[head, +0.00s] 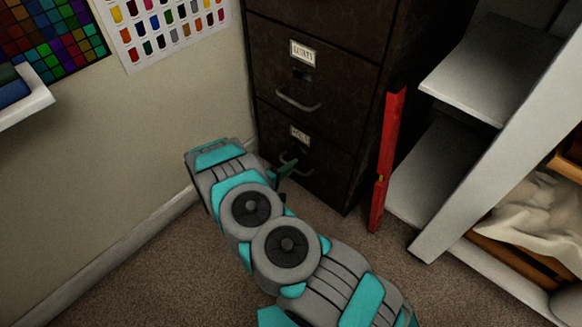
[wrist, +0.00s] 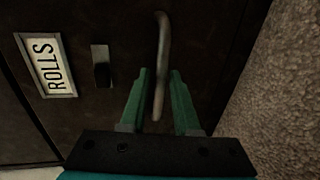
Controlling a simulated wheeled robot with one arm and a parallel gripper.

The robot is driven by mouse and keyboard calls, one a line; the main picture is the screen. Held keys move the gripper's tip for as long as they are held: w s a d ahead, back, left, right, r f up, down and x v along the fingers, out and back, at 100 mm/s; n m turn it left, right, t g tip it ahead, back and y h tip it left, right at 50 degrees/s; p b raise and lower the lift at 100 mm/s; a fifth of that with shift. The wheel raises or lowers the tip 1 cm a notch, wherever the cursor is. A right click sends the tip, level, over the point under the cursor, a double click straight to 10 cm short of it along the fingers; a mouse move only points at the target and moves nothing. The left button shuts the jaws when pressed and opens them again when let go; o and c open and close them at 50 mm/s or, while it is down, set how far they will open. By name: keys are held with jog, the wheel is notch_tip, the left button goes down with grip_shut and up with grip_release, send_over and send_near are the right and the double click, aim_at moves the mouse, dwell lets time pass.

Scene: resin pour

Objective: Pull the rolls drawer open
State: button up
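The rolls drawer (head: 325,160) is the bottom one in the dark filing cabinet and looks shut, flush with the front. Its ROLLS label (wrist: 46,65) reads sideways in the wrist view, beside a small dark latch (wrist: 102,70). The drawer's curved metal handle (wrist: 162,50) runs down between the two green fingers of my gripper (wrist: 162,92). The fingers are apart, one on each side of the handle, with gaps visible. In the head view my gripper (head: 284,169) is at the drawer front and partly covers the handle.
The upper drawer (head: 340,85) has its own handle and label and is shut. A red upright level (head: 388,150) leans at the cabinet's right side, near white shelves (head: 495,70). A wall (head: 170,120) stands close on the left. Carpet (head: 440,285) in front is clear.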

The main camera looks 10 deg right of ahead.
grip_shut()
dwell(1.1)
